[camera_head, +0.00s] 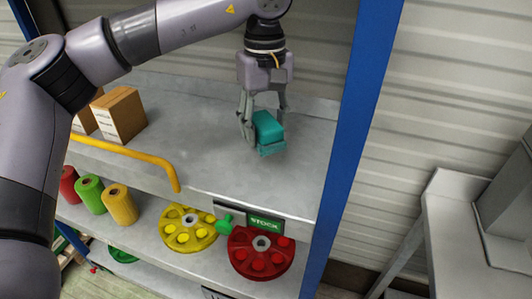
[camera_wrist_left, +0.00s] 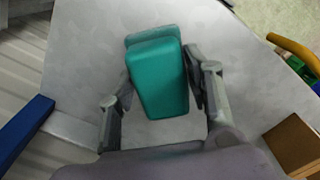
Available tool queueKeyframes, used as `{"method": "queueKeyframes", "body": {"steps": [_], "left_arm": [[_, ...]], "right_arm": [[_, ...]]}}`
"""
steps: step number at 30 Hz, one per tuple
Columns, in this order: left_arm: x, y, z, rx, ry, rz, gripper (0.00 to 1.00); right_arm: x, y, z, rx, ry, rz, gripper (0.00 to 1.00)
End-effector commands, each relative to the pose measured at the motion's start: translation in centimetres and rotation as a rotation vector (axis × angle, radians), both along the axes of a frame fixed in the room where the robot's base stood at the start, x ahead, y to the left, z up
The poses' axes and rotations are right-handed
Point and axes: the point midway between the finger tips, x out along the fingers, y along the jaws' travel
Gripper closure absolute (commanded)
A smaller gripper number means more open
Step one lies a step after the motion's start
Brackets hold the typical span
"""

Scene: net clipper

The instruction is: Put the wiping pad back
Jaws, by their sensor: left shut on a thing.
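The wiping pad (camera_head: 268,132) is a teal block with a slightly wider base layer. My left gripper (camera_head: 262,125) points down over the right part of the upper grey shelf (camera_head: 205,165) and is shut on the pad. In the left wrist view, the pad (camera_wrist_left: 158,78) sits between the two fingers of the left gripper (camera_wrist_left: 158,85), tilted a little. The pad is at or just above the shelf surface; I cannot tell whether it touches. My right gripper is not in view.
Cardboard boxes (camera_head: 119,115) stand at the shelf's left, behind a yellow bent bar (camera_head: 130,152). A blue post (camera_head: 352,110) bounds the right side. Below are coloured rolls (camera_head: 90,194), a yellow wheel (camera_head: 188,229) and a red wheel (camera_head: 261,253). The shelf's middle is clear.

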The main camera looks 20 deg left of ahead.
Motion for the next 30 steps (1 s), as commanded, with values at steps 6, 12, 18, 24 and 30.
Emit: {"method": "queueKeyframes", "body": {"steps": [6, 12, 18, 24, 30], "left_arm": [[0.0, 0.0, -3.2, 0.000, 0.000, 0.002, 0.76], [0.0, 0.1, -5.4, 0.001, 0.001, 0.002, 0.76], [0.0, 0.0, -7.7, 0.001, -0.001, 0.002, 0.76], [0.0, 0.0, -7.9, 0.000, -0.001, 0.002, 0.76], [0.0, 0.0, -7.9, 0.001, -0.001, 0.002, 0.42]], "right_arm": [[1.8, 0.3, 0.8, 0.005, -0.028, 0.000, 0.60], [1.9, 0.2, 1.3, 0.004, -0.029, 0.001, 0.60], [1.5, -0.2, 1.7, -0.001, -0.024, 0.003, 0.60], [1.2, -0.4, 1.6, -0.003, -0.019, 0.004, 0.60], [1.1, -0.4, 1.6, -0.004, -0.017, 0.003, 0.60]]}}
